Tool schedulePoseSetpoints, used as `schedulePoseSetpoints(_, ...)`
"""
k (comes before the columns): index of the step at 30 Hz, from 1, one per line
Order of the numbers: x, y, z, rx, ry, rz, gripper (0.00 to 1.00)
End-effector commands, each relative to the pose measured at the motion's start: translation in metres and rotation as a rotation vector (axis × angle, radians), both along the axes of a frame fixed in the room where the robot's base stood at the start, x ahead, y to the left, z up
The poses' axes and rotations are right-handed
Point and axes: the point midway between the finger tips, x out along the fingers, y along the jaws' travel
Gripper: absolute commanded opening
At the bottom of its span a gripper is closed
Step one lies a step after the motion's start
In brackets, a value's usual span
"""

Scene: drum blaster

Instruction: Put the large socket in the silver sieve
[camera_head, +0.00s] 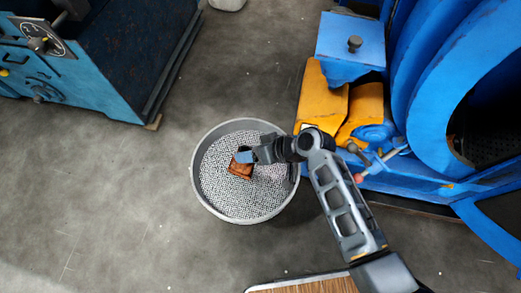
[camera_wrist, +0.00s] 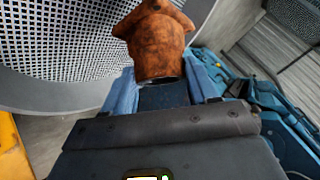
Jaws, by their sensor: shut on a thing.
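The silver sieve (camera_head: 212,198) is a round pan with a grey rim and a perforated mesh bottom, on the floor in the middle of the head view. Its mesh and wall fill the upper left of the wrist view (camera_wrist: 60,90). The large socket (camera_head: 240,168) is rusty brown and shows over the sieve's mesh. In the wrist view the socket (camera_wrist: 155,40) sits between the blue fingers of my gripper (camera_wrist: 165,90). My gripper (camera_head: 246,157) is shut on the socket, inside the sieve's outline. I cannot tell whether the socket touches the mesh.
A large blue machine (camera_head: 430,100) with yellow parts (camera_head: 325,105) stands close to the sieve on the right. Another blue machine (camera_head: 100,60) is at the upper left. A wooden-topped surface (camera_head: 310,286) shows at the bottom edge. The grey floor left of the sieve is clear.

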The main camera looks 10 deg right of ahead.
Motion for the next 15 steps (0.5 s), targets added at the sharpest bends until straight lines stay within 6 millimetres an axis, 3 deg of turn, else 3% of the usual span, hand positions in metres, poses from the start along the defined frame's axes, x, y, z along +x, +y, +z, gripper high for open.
schedulePoseSetpoints(9,0.001,0.0,-0.034,0.002,-0.001,-0.002,0.0)
schedulePoseSetpoints(15,0.001,0.0,-0.038,0.003,-0.003,-0.002,0.0)
